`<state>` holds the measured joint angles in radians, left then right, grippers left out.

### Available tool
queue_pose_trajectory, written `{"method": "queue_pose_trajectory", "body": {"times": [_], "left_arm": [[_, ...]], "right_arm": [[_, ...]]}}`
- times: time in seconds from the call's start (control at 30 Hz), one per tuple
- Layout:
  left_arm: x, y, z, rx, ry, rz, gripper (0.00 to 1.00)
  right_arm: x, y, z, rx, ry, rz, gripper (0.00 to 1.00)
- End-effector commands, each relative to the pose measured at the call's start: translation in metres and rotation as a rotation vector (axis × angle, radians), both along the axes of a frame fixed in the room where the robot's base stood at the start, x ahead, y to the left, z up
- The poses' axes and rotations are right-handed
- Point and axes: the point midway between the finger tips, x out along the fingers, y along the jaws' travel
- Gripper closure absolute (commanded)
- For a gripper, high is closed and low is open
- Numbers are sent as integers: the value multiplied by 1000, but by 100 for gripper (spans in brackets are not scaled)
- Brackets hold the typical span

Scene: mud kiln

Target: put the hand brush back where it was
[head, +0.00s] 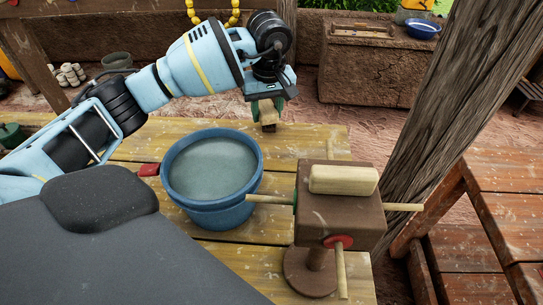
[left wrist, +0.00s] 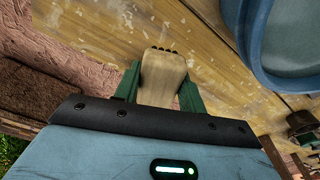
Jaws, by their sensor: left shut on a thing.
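My left gripper (head: 267,110) reaches over the far edge of the wooden table, behind the blue bucket. Its green fingers are shut on the hand brush (head: 268,117), a pale wooden block. The left wrist view shows the brush (left wrist: 163,76) between the two fingers (left wrist: 157,88), with dark bristle tufts at its far end and the table boards beyond. I cannot tell whether the brush touches the table. My right gripper is not in view.
A blue bucket (head: 182,203) of greyish water stands on the table (head: 262,262). To its right, a brown block (head: 318,222) on a round stand has sticks poking out and a pale block (head: 343,180) on top. A wooden post (head: 437,125) rises at right. A red piece (head: 149,170) lies left of the bucket.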

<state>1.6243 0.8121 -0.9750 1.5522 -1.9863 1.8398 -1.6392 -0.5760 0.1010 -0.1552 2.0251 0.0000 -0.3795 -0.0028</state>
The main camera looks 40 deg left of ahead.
Motion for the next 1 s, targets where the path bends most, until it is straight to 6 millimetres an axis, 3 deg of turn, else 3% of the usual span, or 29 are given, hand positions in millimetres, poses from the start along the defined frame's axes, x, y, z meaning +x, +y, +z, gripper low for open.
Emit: {"method": "queue_pose_trajectory", "body": {"times": [0.23,0.6,1.0], "left_arm": [[1,4,-3,0,-3,27,81],[0,3,-57,-1,-1,23,81],[0,4,-77,0,-1,23,81]], "right_arm": [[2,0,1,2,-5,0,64],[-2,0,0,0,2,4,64],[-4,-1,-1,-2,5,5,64]]}}
